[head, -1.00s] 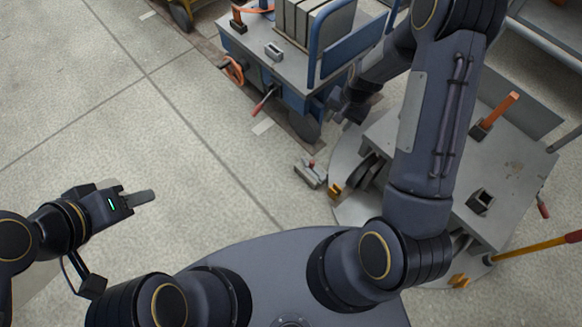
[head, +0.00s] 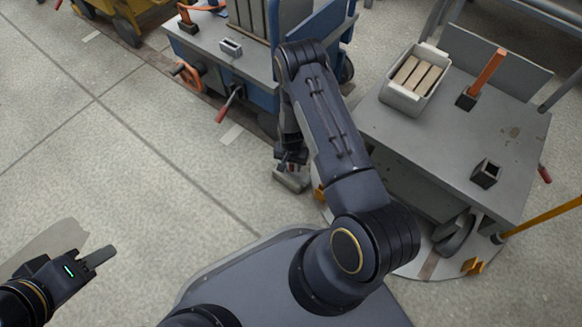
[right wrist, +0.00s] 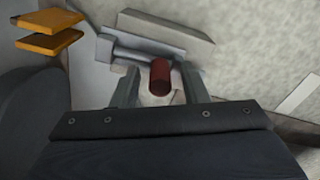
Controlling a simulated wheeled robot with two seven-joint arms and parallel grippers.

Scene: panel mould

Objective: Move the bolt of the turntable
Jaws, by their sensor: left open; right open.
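The bolt is a grey block on the floor (head: 292,182) at the turntable's edge, mostly hidden by my right gripper in the head view. In the right wrist view its red knob (right wrist: 160,77) stands between the two fingers of my right gripper (right wrist: 160,90), in front of the grey bolt body (right wrist: 145,48). My right gripper is open around the knob; I cannot tell whether a finger touches it. The turntable's round plate (head: 415,270) lies under a grey cart. My left gripper (head: 103,256) is open and empty over bare floor at the lower left.
The grey cart top (head: 440,135) carries a white bin (head: 401,99) of beige blocks, an orange-handled post (head: 485,78) and a dark socket (head: 486,173). A blue cart (head: 262,85) stands behind. Yellow stops (head: 472,266) sit on the turntable's rim. Floor at left is clear.

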